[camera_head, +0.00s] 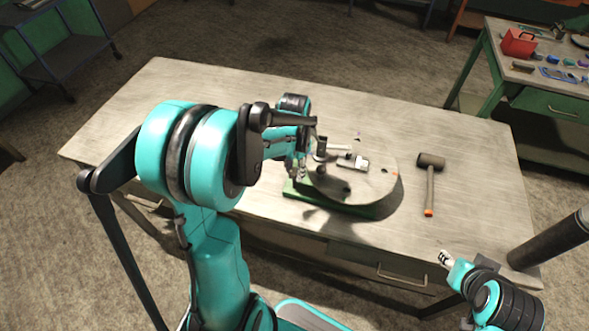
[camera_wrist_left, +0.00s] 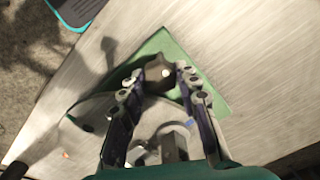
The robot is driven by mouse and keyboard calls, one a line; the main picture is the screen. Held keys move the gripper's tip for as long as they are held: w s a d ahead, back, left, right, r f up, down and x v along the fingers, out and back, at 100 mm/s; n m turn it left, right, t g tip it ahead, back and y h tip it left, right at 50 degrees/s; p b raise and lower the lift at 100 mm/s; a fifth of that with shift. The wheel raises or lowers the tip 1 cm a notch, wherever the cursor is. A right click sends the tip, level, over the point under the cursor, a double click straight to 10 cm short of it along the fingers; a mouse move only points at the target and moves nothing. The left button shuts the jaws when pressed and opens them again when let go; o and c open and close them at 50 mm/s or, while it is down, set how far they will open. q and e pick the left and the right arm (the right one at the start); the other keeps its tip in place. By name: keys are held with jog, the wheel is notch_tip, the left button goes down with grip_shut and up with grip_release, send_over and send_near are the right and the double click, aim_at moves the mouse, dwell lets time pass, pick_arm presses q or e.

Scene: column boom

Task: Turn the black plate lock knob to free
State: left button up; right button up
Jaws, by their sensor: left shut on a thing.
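The rounded grey metal plate (camera_head: 375,183) sits on a green base (camera_head: 293,190) on the workbench, and the green base also shows in the left wrist view (camera_wrist_left: 205,85). My left gripper (camera_head: 301,174) is at the left edge of this fixture, pointing down. In the left wrist view its fingers (camera_wrist_left: 160,77) are closed on both sides of a dark faceted knob (camera_wrist_left: 157,68). The arm and fingers hide this knob in the head view. My right gripper (camera_head: 445,257) is at the bench's front right, away from the fixture; its jaws are too small to read.
A dark post (camera_head: 321,147) and a small pale block (camera_head: 353,163) stand on the plate near my left gripper. A hammer (camera_head: 430,180) lies right of the fixture. The bench's left part is clear. A green side bench holds a red toolbox (camera_head: 518,43).

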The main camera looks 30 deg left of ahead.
pick_arm(q)
jog(key=n, duration=1.1)
jog(key=shift+b, duration=0.3)
jog(key=shift+n, duration=1.9)
jog(key=o, duration=1.2)
jog(key=shift+c, duration=0.2)
notch_tip(320, 180, up, 12)
